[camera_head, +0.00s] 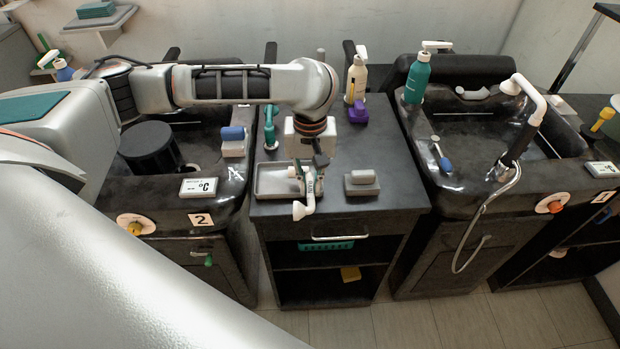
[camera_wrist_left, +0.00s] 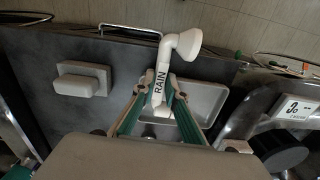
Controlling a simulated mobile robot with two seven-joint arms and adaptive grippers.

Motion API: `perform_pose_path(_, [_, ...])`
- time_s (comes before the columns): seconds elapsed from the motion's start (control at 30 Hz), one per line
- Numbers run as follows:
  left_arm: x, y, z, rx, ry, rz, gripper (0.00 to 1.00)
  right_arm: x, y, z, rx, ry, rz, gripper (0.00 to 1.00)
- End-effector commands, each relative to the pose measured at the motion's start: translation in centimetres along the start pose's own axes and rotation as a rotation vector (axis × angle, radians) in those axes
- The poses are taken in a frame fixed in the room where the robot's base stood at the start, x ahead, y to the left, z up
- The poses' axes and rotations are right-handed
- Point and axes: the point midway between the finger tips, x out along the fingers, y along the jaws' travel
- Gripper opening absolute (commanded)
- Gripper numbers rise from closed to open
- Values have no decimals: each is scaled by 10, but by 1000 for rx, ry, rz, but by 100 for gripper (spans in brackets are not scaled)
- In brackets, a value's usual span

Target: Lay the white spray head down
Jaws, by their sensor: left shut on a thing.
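The white spray head (camera_head: 309,196), marked RAIN, is in my left gripper (camera_head: 307,172). The wrist view shows the spray head (camera_wrist_left: 162,68) between the two green-sided fingers of the left gripper (camera_wrist_left: 158,92), shut on its handle. Its round nozzle points toward the front edge of the cabinet top. It is over the right part of the shallow grey tray (camera_head: 270,181), also seen in the wrist view (camera_wrist_left: 209,101). I cannot tell whether the spray head touches the tray. My right gripper is not in view.
A grey block (camera_head: 362,187) lies right of the tray on the dark cabinet top (camera_head: 385,150). Black basins flank the cabinet; the right one has a hose shower (camera_head: 528,105).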

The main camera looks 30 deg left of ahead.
Motion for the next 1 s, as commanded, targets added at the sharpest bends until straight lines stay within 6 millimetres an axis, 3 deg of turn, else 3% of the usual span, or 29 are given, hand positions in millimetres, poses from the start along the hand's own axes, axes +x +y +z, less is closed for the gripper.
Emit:
perform_pose_path(0.7, [7, 0, 0, 0, -1, -1, 0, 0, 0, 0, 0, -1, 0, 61])
perform_pose_path(0.73, [7, 0, 0, 0, 0, -1, 18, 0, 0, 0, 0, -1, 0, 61])
perform_pose_path(0.8, [7, 0, 0, 0, 0, -1, 34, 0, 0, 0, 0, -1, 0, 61])
perform_pose_path(1.0, [7, 0, 0, 0, 0, -1, 35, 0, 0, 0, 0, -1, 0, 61])
